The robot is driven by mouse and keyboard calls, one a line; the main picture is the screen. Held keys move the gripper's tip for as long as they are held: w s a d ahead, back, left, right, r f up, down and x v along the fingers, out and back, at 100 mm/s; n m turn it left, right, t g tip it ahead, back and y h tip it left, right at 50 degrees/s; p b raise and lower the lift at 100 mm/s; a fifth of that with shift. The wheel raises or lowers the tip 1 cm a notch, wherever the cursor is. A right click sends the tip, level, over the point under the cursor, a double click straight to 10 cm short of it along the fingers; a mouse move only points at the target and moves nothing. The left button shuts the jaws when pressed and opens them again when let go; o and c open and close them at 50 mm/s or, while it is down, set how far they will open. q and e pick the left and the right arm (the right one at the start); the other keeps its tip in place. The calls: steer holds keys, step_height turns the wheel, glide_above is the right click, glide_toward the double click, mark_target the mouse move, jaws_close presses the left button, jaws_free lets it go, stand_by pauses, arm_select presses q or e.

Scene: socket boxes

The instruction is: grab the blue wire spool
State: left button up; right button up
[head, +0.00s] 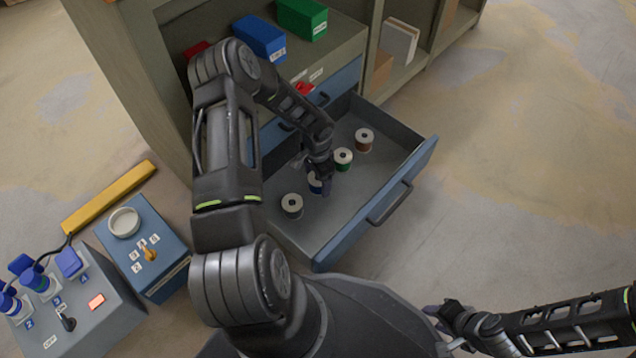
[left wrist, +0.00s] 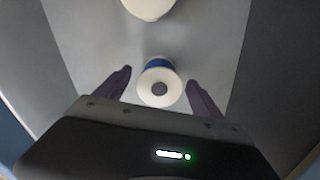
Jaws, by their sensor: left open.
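The blue wire spool (head: 314,184) stands in the open drawer, partly hidden by my left gripper (head: 321,176) in the head view. In the left wrist view the blue wire spool (left wrist: 157,65) shows its pale round end and a band of blue wire. My left gripper's two fingers (left wrist: 158,80) are open, one on each side of the spool, with gaps visible. My right gripper (head: 452,322) is low at the right, outside the drawer; its jaws are too unclear to read.
The drawer (head: 358,222) also holds a dark spool (head: 292,206), a green spool (head: 343,159) and a brown spool (head: 364,140). Its walls surround my left gripper. The cabinet (head: 135,70) stands behind, with blue (head: 260,38) and green (head: 302,18) boxes. Control boxes (head: 75,310) stand at left.

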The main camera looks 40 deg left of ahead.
arm_select(q)
steer(key=shift+c, duration=0.2)
steer(key=c, duration=1.7)
steer(key=shift+o, duration=0.2)
steer(key=shift+r, duration=0.15)
step_height(320, 180, up, 18)
steer(key=p, duration=0.7)
